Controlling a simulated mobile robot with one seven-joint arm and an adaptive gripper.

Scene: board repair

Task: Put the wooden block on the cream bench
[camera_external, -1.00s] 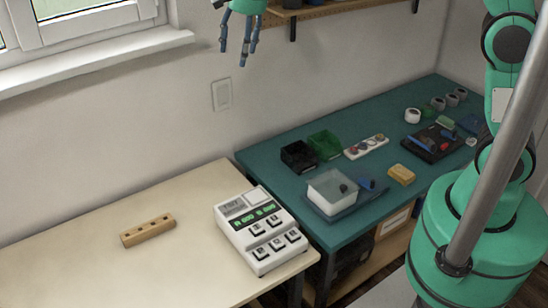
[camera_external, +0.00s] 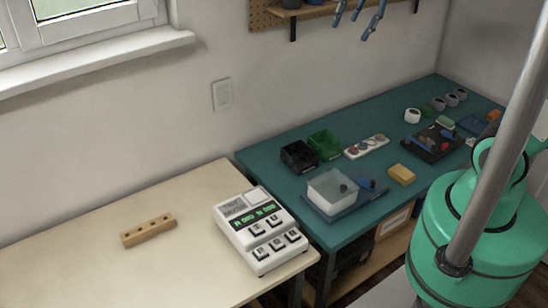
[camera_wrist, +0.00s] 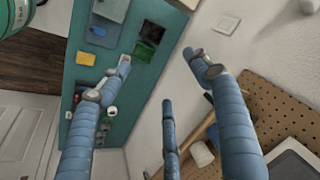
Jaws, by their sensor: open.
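The wooden block (camera_external: 149,231), long and light brown with several dark holes along its top, lies on the cream bench (camera_external: 75,262) left of the white keypad device. Nothing touches it. My gripper (camera_external: 358,18) is at the top edge of the external view, in front of the wall shelf and far from the block; only its blue fingers show there. In the wrist view my gripper (camera_wrist: 160,78) has its fingers spread apart with nothing between them. The wooden block is not seen in the wrist view.
The white keypad device (camera_external: 261,230) stands at the cream bench's right end. The teal bench (camera_external: 285,205) holds a clear bin (camera_external: 332,190), black and green bins, a yellow block (camera_external: 402,174) and small parts. A pegboard shelf (camera_external: 292,14) hangs above. The cream bench's left part is clear.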

